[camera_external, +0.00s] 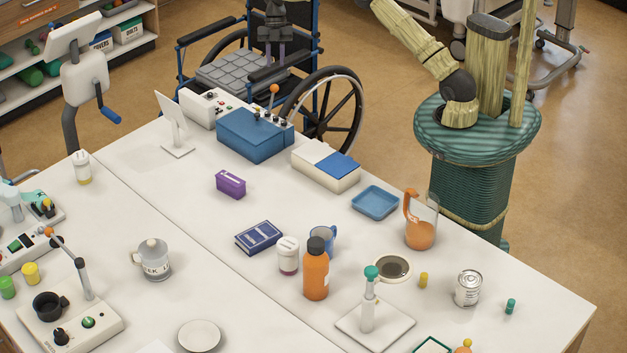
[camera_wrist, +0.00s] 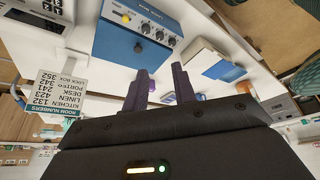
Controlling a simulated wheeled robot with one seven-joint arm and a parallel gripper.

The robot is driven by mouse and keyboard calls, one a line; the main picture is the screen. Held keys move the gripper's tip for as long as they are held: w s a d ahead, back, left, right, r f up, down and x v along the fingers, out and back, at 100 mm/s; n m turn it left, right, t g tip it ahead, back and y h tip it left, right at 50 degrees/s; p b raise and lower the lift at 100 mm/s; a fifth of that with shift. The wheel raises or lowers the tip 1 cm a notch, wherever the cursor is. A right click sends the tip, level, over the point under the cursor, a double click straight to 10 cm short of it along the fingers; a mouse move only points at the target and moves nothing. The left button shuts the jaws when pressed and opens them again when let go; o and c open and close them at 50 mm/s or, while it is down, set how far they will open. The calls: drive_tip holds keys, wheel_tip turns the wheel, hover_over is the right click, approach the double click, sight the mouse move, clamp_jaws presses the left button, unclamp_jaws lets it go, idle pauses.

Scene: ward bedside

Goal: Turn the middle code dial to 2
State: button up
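The blue box (camera_external: 255,137) stands on the far part of the white table, with an orange-tipped lever (camera_external: 274,90). In the wrist view the blue box (camera_wrist: 122,45) shows a row of three small dark-and-light dials, the middle dial (camera_wrist: 159,35) between two others, and a yellow knob (camera_wrist: 125,17). The dial settings are too small to read. My gripper (camera_external: 275,62) is above and behind the box, in front of the wheelchair. In the wrist view its fingers (camera_wrist: 159,84) are apart, with nothing held between them, and clear of the dials.
A white control unit (camera_external: 208,107), a white-and-blue box (camera_external: 312,172) and a purple case (camera_external: 230,184) are nearby. The wheelchair (camera_external: 325,105) stands behind the table.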

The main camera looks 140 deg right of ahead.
sight(276, 116)
drive_tip(key=p+x, duration=0.2)
drive_tip(key=x, duration=1.5)
drive_tip(key=shift+p, duration=0.3)
drive_tip(key=shift+c, duration=0.5)
clamp_jaws()
